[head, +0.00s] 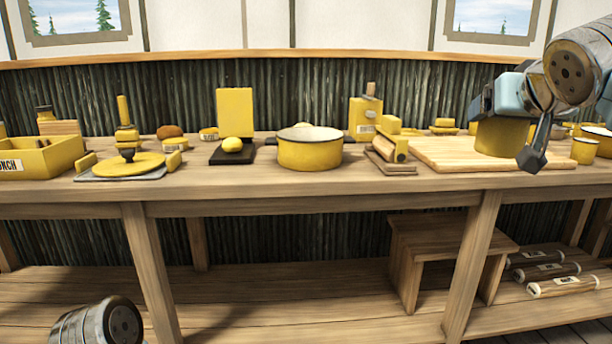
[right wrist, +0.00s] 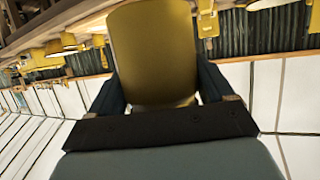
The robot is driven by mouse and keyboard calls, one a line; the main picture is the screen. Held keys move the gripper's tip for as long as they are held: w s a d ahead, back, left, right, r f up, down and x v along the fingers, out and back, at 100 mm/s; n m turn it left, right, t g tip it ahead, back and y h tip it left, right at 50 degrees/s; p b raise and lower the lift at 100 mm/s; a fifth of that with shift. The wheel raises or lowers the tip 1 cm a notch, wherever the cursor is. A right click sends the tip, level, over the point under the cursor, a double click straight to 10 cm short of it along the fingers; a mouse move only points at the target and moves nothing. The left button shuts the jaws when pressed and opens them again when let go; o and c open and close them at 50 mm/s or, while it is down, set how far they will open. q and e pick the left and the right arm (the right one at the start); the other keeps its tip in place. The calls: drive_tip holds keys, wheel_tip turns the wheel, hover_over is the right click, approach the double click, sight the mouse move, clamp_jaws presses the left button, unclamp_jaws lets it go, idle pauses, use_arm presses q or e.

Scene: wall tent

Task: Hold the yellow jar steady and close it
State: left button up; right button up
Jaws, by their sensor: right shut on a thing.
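The yellow jar (head: 497,139) is a plain yellow cylinder at the right of the bench in the head view, over the wooden board. I cannot tell whether its base touches the board. My right gripper (head: 508,132) is shut on it, with one dark finger in front at its right side. In the right wrist view the jar (right wrist: 153,55) fills the space between the two fingers. The jar's top is hidden by the gripper, and I cannot make out a lid for certain. Only a grey link of my left arm shows at the lower left; its gripper is out of view.
The wooden board (head: 440,153) lies under the jar. A yellow pot (head: 310,154) stands mid-bench, with a yellow roll (head: 393,148) between it and the board. A yellow cup (head: 584,151) stands right of the gripper. A yellow crate (head: 45,160) is far left.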

drive_tip(key=w+a+f+n+y, duration=0.2)
drive_tip(key=w+a+f, duration=0.25)
drive_tip(key=f, duration=0.35)
drive_tip(key=w+a+f+n+y, duration=0.2)
drive_tip(key=w+a+f+y, duration=0.15)
drive_tip(key=a+f, duration=0.35)
drive_tip(key=w+a+f+n+y, duration=0.2)
drive_tip(key=w+a+f, duration=0.25)
drive_tip(key=f, duration=0.45)
drive_tip(key=s+d+f+m+h, duration=0.1)
drive_tip(key=d+f+h, duration=0.1)
drive_tip(key=f, duration=0.9)
drive_tip(key=s+d+f+m+h, duration=0.2)
drive_tip(key=d+f, duration=0.1)
drive_tip(key=f, duration=0.8)
drive_tip(key=shift+s+d+t, duration=0.25)
drive_tip(key=shift+s+t, duration=0.05)
drive_tip(key=shift+f+h, duration=0.15)
drive_tip(key=shift+h, duration=0.1)
drive_tip(key=s+a+f+n+g+y, duration=0.1)
drive_tip(key=s+a+f+n+y, duration=0.2)
drive_tip(key=a+f, duration=0.4)
drive_tip(key=s+a+f+n+g+y, duration=0.2)
drive_tip(key=s+a+f+n+y, duration=0.2)
drive_tip(key=a+f, duration=0.3)
drive_tip(key=shift+s+a+f+n+y, duration=0.15)
drive_tip(key=shift+s+a+n+y, duration=0.15)
drive_tip(key=shift+s+a+y, duration=0.5)
drive_tip(key=shift+w+a, duration=0.1)
drive_tip(key=shift+w, duration=0.05)
